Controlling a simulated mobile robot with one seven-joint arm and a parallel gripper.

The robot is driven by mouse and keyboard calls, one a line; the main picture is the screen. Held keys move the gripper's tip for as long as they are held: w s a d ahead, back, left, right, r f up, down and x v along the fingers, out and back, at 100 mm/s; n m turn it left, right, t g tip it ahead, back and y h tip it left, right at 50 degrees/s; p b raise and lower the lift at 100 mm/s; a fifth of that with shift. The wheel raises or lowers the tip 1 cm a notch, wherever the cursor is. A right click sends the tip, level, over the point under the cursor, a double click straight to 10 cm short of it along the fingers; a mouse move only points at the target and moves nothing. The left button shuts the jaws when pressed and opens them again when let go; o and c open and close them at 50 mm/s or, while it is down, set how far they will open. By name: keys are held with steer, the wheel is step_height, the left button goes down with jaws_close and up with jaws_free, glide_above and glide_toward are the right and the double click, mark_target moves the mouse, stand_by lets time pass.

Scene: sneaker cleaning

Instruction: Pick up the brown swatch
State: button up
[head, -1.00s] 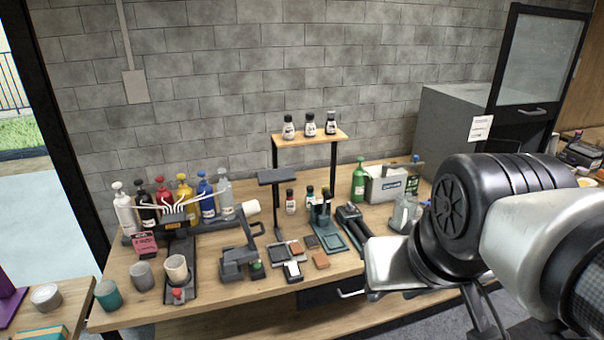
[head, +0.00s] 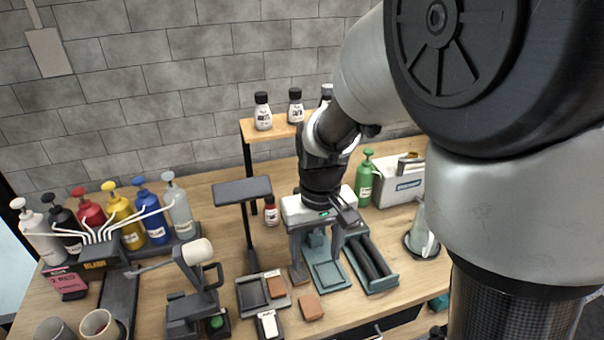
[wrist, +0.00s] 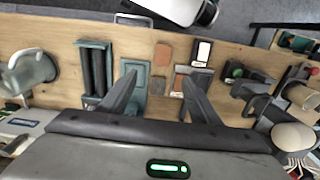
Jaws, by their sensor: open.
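My gripper (head: 316,261) is open and empty, pointing down over the workbench. A small dark brown swatch (head: 299,275) lies on the wood near its left finger in the head view. In the wrist view the dark brown swatch (wrist: 157,86) shows between the two fingertips (wrist: 158,76), below them and apart. A lighter, reddish-brown swatch (head: 310,306) lies flat nearer the front edge; it also shows in the wrist view (wrist: 162,54). Another orange-brown swatch (head: 276,287) sits in a dark tray (head: 251,296) to the left.
A teal tray (head: 327,275) and a teal holder with dark rollers (head: 371,265) lie right of the swatches. A white-faced device (head: 268,325) lies in front. A dark raised stand (head: 243,190) and a bottle shelf (head: 262,131) rise behind. Pump bottles (head: 123,217) stand left.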

steer(key=b, duration=0.2)
glide_above(311, 305)
steer(key=f, duration=1.2)
steer(key=shift+w+d+f, duration=0.2)
steer(key=shift+d+f, duration=0.05)
steer(key=shift+d, duration=0.05)
steer(key=f, duration=0.5)
steer(key=shift+s+a+f+b, duration=0.1)
steer(key=shift+s+a+b, duration=0.1)
steer(key=shift+a+b, duration=0.15)
steer(key=c, duration=1.1)
step_height(311, 305, up, 9)
steer(key=p, duration=0.2)
steer(key=w+d+r+m+p, duration=0.1)
steer(key=w+d+r, duration=0.1)
steer(key=d, duration=0.1)
steer(key=w+d+r+m+p, duration=0.1)
steer(key=w+d+r+p, duration=0.1)
steer(key=d, duration=0.2)
steer(key=w+d+r+m+p, duration=0.1)
steer(key=w+d+r, duration=0.1)
steer(key=d, duration=0.1)
steer(key=shift+w+d+p, duration=0.2)
steer(key=shift+d+p, duration=0.1)
steer(key=shift+p, duration=0.05)
